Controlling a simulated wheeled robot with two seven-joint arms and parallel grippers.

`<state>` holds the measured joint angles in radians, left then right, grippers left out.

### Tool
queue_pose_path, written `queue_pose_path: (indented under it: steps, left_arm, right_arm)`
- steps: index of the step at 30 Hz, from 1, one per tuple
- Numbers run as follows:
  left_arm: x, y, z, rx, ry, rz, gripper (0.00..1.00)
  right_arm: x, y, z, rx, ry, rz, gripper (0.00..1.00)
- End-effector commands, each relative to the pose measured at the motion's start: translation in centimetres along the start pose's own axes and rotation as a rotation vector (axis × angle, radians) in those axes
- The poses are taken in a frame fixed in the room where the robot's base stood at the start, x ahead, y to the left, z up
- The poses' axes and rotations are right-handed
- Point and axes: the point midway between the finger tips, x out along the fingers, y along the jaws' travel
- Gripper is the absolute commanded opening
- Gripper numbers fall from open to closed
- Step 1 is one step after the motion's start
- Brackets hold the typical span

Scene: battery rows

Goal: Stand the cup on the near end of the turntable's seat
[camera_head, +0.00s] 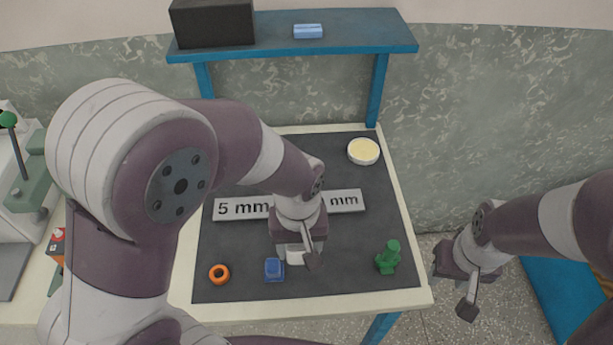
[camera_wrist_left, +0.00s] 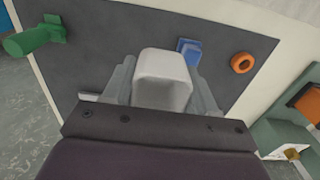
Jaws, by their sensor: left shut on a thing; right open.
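A white, blocky cup (camera_wrist_left: 163,82) is between the fingers of my left gripper (camera_head: 297,256), which is shut on it. In the head view the white cup (camera_head: 294,253) is partly hidden by the gripper, over the near half of the dark mat. I cannot tell whether it touches the mat. I cannot make out a turntable or its seat in either view. My right gripper (camera_head: 455,285) is open and empty, beyond the table's right edge.
The dark mat (camera_head: 335,275) bears an orange ring (camera_head: 219,274), a blue block (camera_head: 274,269), a green figure (camera_head: 388,257), a pale dish (camera_head: 363,151) and a lettered plate (camera_head: 236,208). A blue shelf (camera_head: 350,42) stands behind. A green-and-grey machine (camera_head: 30,187) is at left.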

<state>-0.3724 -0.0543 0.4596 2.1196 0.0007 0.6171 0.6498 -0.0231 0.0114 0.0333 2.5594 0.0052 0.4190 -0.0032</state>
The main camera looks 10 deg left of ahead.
Motion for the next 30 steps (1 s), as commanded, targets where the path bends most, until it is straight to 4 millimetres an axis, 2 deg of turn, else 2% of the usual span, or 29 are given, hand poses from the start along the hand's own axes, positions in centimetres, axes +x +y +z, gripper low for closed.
queue_pose_path:
  steps: [3,10,15,17,24,30]
  left_arm:
    - [0.8,-0.3,-1.1,-0.005,-0.003,-0.002,0.28]
    - [4.8,-1.3,-7.8,-0.007,-0.003,-0.002,0.28]
    - [6.6,-1.8,-10.9,-0.003,-0.002,-0.001,0.28]
    - [7.0,-1.8,-11.3,-0.003,-0.001,0.000,0.28]
    - [10.8,-1.8,-11.4,-0.001,-0.001,0.000,0.28]
    - [10.9,-1.8,-11.4,-0.001,0.001,0.000,0.28]
  right_arm:
    - [0.1,0.0,0.0,0.000,0.000,0.000,0.43]
    - [-0.1,0.0,0.0,0.000,0.000,0.000,0.43]
    - [-0.1,0.0,0.0,0.000,0.000,0.000,0.43]
    - [-0.1,0.0,0.0,0.000,0.000,0.000,0.43]
    - [-0.2,0.0,0.0,0.000,0.000,0.000,0.43]
    - [-0.2,0.0,0.0,0.000,0.000,0.000,0.43]
